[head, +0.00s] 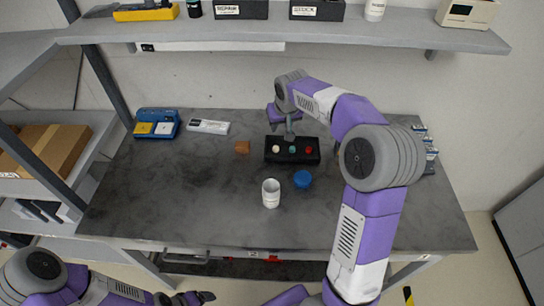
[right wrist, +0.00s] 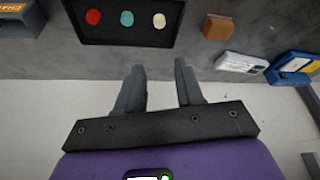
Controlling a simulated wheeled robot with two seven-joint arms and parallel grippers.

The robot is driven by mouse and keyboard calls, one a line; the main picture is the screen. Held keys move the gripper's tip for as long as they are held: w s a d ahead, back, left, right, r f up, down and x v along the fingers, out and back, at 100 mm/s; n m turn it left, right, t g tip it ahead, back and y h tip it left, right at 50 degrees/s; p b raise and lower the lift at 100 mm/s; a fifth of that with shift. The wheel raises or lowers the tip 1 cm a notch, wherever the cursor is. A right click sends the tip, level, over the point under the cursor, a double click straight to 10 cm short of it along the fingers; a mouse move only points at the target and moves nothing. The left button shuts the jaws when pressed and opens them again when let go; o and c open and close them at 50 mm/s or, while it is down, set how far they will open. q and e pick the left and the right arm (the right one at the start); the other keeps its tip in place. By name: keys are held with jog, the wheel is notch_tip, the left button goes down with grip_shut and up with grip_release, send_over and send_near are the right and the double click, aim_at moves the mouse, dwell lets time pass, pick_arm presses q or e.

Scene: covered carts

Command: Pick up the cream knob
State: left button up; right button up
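The cream knob (head: 276,149) is a small round pale piece in a black tray (head: 292,159), at the left end of a row with a teal knob (head: 292,149) and a red knob (head: 309,150). In the right wrist view the cream knob (right wrist: 159,20) is ahead of the fingers, apart from them. My right gripper (head: 290,136) is near the tray's back edge in the head view. The right wrist view shows its fingers (right wrist: 158,74) spread, with nothing between them. My left gripper (head: 200,298) is at the bottom edge, away from the tray; its opening is unclear.
A brown block (head: 242,147) lies left of the tray. A white cup (head: 271,194) and a blue round piece (head: 303,179) stand in front. A blue case (head: 157,123) and a white box (head: 208,127) lie at the back left. The table's front left is clear.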

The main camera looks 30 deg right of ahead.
jog(key=b, duration=0.5)
send_near(276, 147)
jog(key=b+x, duration=0.2)
jog(key=x, duration=0.6)
jog(key=shift+f, duration=0.15)
pick_arm(q)
notch_tip(276, 147, down, 9)
jog(key=shift+w, duration=0.15)
jog(key=shift+f, duration=0.1)
pick_arm(e)
grip_shut()
